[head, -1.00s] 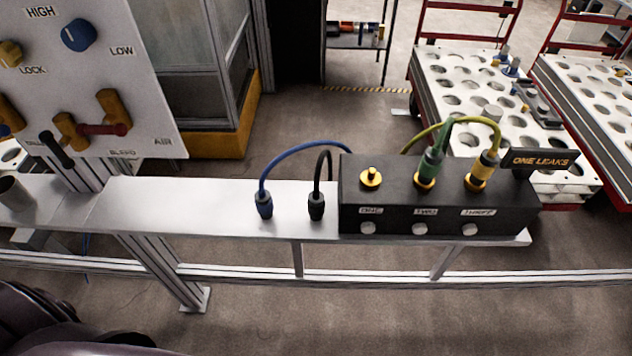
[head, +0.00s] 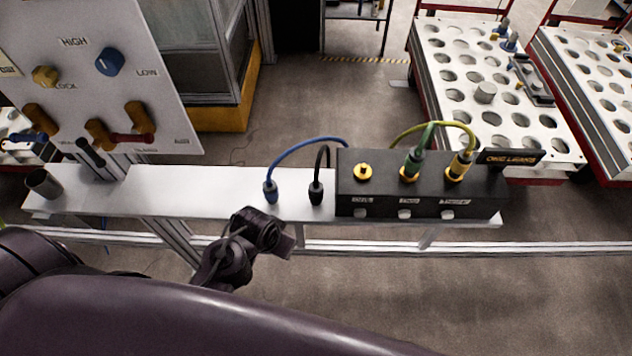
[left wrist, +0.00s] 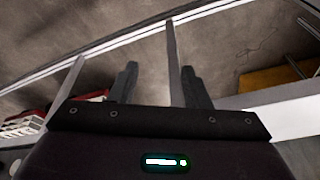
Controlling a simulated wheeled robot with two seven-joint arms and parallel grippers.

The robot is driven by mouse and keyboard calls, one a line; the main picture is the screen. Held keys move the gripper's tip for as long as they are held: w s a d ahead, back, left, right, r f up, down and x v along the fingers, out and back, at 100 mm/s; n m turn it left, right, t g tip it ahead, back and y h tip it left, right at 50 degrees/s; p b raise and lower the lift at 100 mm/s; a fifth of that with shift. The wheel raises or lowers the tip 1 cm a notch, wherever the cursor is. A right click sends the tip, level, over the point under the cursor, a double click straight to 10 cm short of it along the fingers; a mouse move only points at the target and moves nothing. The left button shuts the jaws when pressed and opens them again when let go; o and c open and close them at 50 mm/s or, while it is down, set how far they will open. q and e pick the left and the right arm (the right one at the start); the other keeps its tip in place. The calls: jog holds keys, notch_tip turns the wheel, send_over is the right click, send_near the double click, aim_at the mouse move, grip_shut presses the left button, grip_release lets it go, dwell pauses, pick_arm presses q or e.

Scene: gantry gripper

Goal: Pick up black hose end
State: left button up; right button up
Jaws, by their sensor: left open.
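The black hose end (head: 316,193) stands upright on the pale shelf (head: 170,192), just left of the black box (head: 420,187). Its short black hose rises and curves behind the box. My left gripper (head: 280,243) is in front of the shelf's front edge, below and left of the black hose end and apart from it. The left wrist view shows its two fingers (left wrist: 158,82) spread, with nothing held between them. No hose end shows in that view. My right gripper is not in view.
A blue hose end (head: 270,191) stands close left of the black one. The box carries a bare gold fitting (head: 363,172), a green connector (head: 412,163) and a yellow connector (head: 459,166). A knob panel (head: 100,100) stands at the left. A dark cup (head: 43,183) is at the shelf's left end.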

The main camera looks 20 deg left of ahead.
pick_arm(q)
jog(key=w+d+r+t+p, duration=0.1)
jog(key=w+r+t+p, duration=0.15)
jog(key=r, duration=1.05)
jog(key=m+h, duration=0.2)
send_near(314, 190)
jog(key=a+x, duration=0.1)
jog(key=x, duration=0.2)
jog(key=shift+w+d+f+t, duration=0.25)
jog(key=shift+d+f, duration=0.6)
jog(key=shift+f, duration=0.05)
jog(key=x, duration=0.7)
jog(key=shift+a, duration=0.25)
jog(key=shift+c, duration=0.3)
jog(key=c, duration=0.6)
jog(key=shift+r, duration=0.15)
